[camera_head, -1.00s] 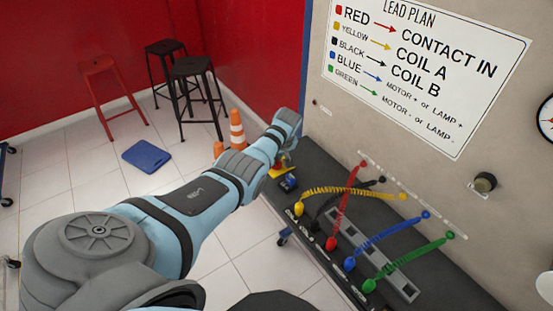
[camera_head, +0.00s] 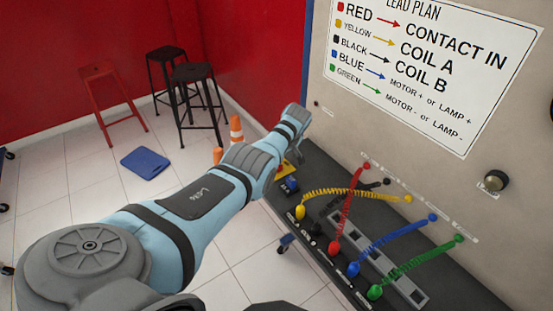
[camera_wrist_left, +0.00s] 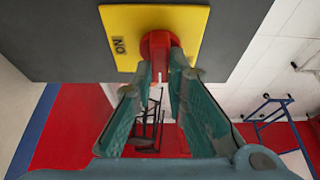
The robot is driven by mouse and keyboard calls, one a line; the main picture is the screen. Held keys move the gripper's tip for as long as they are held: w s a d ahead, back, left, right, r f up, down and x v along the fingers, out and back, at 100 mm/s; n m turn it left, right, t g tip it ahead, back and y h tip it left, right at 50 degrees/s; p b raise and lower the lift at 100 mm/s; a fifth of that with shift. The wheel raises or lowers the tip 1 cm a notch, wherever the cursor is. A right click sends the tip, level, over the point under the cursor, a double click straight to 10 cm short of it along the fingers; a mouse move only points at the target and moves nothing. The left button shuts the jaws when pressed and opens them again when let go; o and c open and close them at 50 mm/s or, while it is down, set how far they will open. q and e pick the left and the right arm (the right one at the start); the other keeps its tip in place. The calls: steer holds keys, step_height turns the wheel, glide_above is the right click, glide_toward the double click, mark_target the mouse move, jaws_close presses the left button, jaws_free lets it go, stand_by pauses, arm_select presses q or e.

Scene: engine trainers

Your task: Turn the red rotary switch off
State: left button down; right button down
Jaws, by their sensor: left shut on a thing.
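The red rotary switch (camera_wrist_left: 159,44) sits on a yellow plate (camera_wrist_left: 122,24) marked ON, at the top of the left wrist view. My left gripper (camera_wrist_left: 160,68) is shut on the red knob, with its two green fingers on either side of it. In the head view the yellow plate (camera_head: 289,167) shows in part at the left end of the dark bench. The knob is hidden there behind my left wrist and gripper. My right gripper is not in view.
A blue part (camera_head: 291,185) sits beside the yellow plate. Several coiled leads, such as the red lead (camera_head: 346,215), cross the dark bench to its right. A lead plan sign (camera_head: 425,70) and a black knob (camera_head: 495,181) are on the wall.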

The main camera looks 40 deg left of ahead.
arm_select(q)
steer(key=c, duration=1.6)
jaws_free()
steer(key=shift+s+f, duration=0.1)
steer(key=shift+f, duration=0.1)
steer(key=shift+r, duration=0.1)
steer(key=shift+d+r, duration=0.1)
steer(key=shift+r, duration=0.35)
steer(key=v, duration=1.1)
steer(key=shift+d, duration=0.1)
